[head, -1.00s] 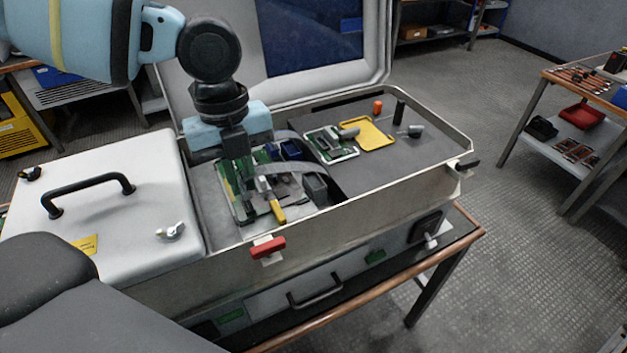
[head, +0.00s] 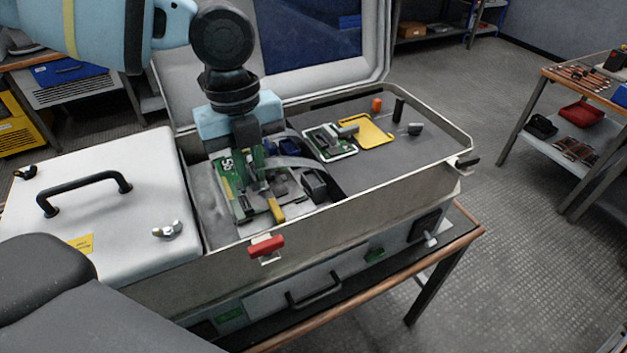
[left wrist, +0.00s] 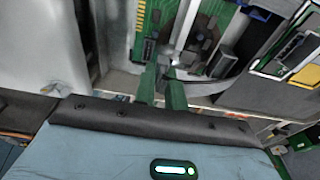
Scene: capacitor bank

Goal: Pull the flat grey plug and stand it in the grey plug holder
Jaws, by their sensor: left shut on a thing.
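My left gripper (head: 257,183) is over the green circuit board (head: 228,184) in the open case. Its green fingers also show in the left wrist view (left wrist: 162,88). They are shut on what appears to be the flat grey plug; the plug itself is mostly hidden. A flat grey ribbon (left wrist: 187,25) runs away from the fingertips. A dark grey box-shaped holder (head: 314,184), which looks like the grey plug holder, stands right of the board; it shows in the wrist view too (left wrist: 222,62). My right gripper is not in view.
A yellow-handled part (head: 277,211) lies close by the fingers. A white-edged board (head: 329,142), yellow tray (head: 377,134), orange knob (head: 376,104) and black post (head: 398,110) stand on the grey panel. The case wall with a red latch (head: 266,246) is in front.

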